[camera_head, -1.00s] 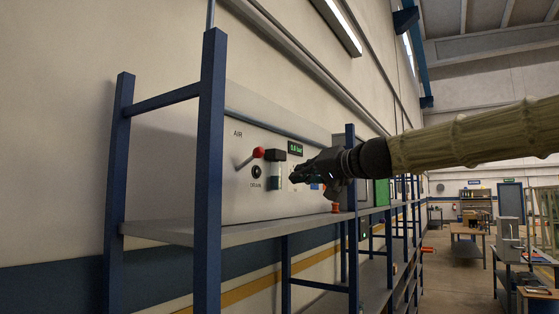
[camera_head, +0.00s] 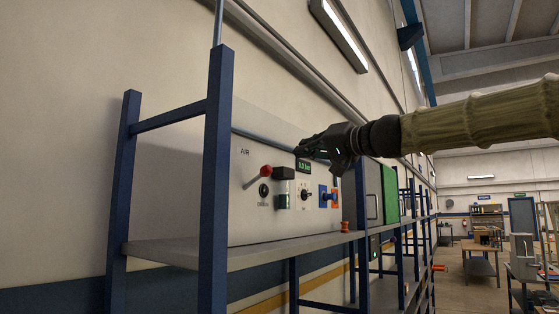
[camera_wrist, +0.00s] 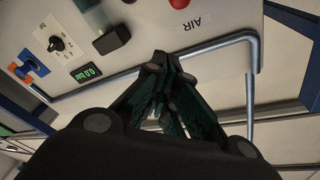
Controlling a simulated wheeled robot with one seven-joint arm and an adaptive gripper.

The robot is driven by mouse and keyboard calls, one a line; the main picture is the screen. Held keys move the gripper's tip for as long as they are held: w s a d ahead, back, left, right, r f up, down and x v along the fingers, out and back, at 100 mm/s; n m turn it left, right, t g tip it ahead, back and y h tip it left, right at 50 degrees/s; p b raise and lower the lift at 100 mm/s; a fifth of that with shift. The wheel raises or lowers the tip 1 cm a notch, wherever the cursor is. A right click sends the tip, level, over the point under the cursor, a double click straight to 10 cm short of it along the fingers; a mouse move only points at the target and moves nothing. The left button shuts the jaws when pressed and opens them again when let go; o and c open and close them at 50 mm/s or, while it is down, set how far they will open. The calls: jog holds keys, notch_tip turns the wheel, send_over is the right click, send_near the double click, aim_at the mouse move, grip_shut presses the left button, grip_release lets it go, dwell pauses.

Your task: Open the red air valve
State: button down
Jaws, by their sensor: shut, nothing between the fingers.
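The red air valve is a lever with a red ball knob (camera_head: 266,171) on a grey rod, on the panel (camera_head: 243,215) below the "AIR" label. Its rod slants down to the left from the knob. In the wrist view the red knob (camera_wrist: 180,3) is at the top edge, cut off. My gripper (camera_head: 302,149) is shut and empty, above and to the right of the knob, by the panel's upper edge near the green pressure display (camera_head: 304,166). In the wrist view my fingertips (camera_wrist: 157,64) meet near the grey pipe, apart from the knob.
A dark block (camera_head: 284,173) stands out right of the knob. A rotary switch (camera_head: 305,195) and a blue valve (camera_head: 326,194) are further right. A grey pipe (camera_wrist: 205,45) runs along the panel top. A blue rack post (camera_head: 216,180) stands in front at the left.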

aim_at(256, 179)
jog(key=f+p+x, duration=0.1)
jog(key=p+x, duration=0.3)
jog(key=x, duration=0.4)
jog(key=shift+s+a+f+b, duration=0.3)
jog(key=shift+s+f, duration=0.15)
jog(key=shift+s, duration=0.15)
jog(key=shift+s+a+f+b, duration=0.3)
jog(key=shift+s+a+f, duration=0.05)
jog(key=shift+s+f, duration=0.2)
jog(key=shift+f, duration=0.1)
